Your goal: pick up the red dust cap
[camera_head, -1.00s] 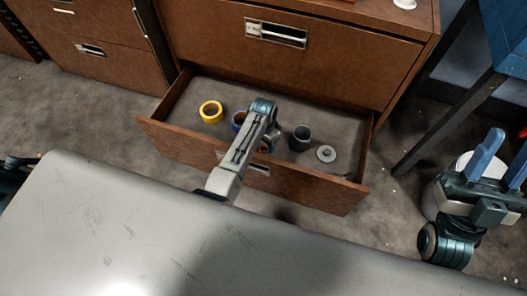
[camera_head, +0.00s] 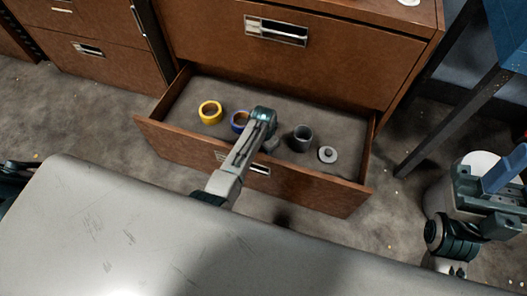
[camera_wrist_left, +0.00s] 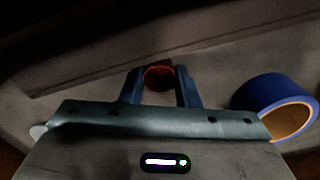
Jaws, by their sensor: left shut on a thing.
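The red dust cap (camera_wrist_left: 159,76) shows in the left wrist view between the two blue fingers of my left gripper (camera_wrist_left: 160,88). The gripper is shut on it. In the head view my left arm reaches over the open drawer, and its gripper (camera_head: 271,143) is mostly hidden behind the wrist; I cannot make out the cap there. My right gripper (camera_head: 500,172) is at the right edge of the head view, away from the drawer. One blue finger shows clearly, and its opening cannot be judged.
The open drawer (camera_head: 330,192) holds a yellow tape roll (camera_head: 210,112), a blue tape roll (camera_head: 238,121), a dark grey cup (camera_head: 301,138) and a light grey disc (camera_head: 328,154). The blue roll (camera_wrist_left: 266,99) lies close right of my left gripper in the wrist view.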

